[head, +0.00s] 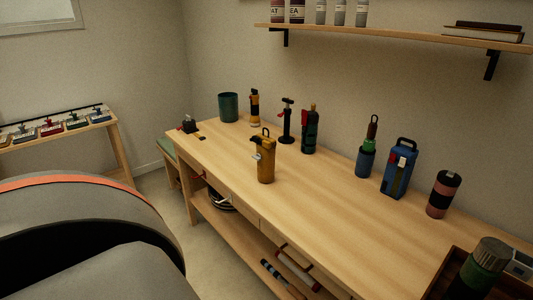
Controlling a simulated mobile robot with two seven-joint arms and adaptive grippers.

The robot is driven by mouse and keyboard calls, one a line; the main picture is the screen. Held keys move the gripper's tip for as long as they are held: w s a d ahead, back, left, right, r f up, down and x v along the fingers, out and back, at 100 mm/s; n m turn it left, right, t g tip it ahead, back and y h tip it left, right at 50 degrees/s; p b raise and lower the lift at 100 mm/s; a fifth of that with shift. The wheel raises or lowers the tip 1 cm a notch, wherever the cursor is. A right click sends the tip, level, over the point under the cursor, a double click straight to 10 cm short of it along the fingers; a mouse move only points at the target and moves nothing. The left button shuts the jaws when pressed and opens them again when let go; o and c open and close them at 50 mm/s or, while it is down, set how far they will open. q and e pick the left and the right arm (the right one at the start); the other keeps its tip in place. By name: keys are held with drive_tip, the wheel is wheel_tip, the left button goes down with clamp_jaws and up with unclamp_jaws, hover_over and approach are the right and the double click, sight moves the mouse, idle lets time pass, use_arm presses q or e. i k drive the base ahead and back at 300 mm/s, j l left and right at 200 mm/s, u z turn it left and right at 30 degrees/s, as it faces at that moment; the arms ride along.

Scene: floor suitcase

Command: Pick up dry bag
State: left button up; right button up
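No object is clearly marked as the dry bag. Two upright, bag-like items with top handles stand apart on the wooden workbench (330,205). One is a mustard-yellow item (265,160) with a dark top loop and a small pale clip, near the bench's front edge. The other is a blue item (398,170) with a dark handle and a strap down its front, towards the back right. I cannot tell which of them is the dry bag. Neither of my grippers shows in the head view, and nothing is seen touching either item.
A teal cup (228,107), a black stand (287,122), a dark green bottle (309,131), a green-and-blue bottle (367,152) and a pink-black cylinder (442,195) line the bench's back. A dark tray (443,273) is at lower right. A shelf (390,34) hangs above. The bench's front middle is clear.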

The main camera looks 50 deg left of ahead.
sight(265, 168)
drive_tip(key=u, duration=1.55)
drive_tip(key=i+j, duration=0.25)
drive_tip(key=j, duration=0.15)
drive_tip(key=i+j, duration=0.5)
drive_tip(key=j, duration=0.25)
